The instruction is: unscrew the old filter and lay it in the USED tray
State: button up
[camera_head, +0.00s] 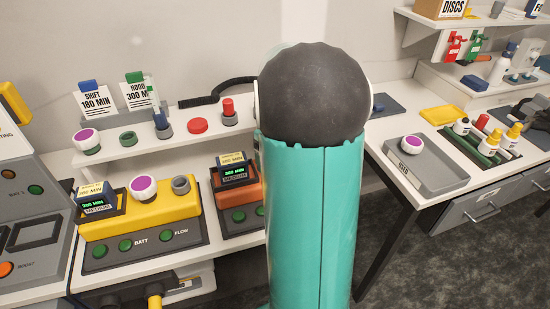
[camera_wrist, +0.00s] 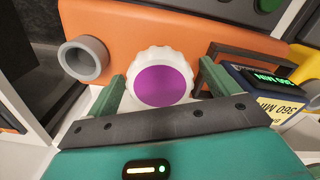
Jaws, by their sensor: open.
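A white, ridged filter with a purple face (camera_wrist: 160,84) sits on the orange unit (camera_wrist: 130,30) in the wrist view. My gripper (camera_wrist: 162,71) is open, with one green finger on each side of this filter; I cannot tell whether they touch it. In the head view my arm hides this filter and part of the orange unit (camera_head: 238,193). Another white filter with a purple face (camera_head: 411,143) lies in the grey USED tray (camera_head: 440,179) on the right bench. A third such filter (camera_head: 143,188) is on the yellow unit (camera_head: 118,221).
A bare grey port (camera_wrist: 83,60) is beside the filter, and a dark timer box (camera_wrist: 262,90) stands close right of my fingers. A bottle rack (camera_head: 480,148) stands behind the USED tray. A gap with dark floor separates the benches.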

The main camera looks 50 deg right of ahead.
jog(key=m, duration=1.2)
jog(key=shift+m, duration=0.3)
jog(key=m, duration=1.3)
jog(key=c, duration=1.1)
jog(key=n, duration=1.9)
jog(key=shift+n, duration=0.3)
jog(key=n, duration=0.3)
jog(key=shift+r+n, duration=0.1)
jog(key=shift+n, duration=0.3)
jog(key=n, duration=0.4)
jog(key=o, duration=1.1)
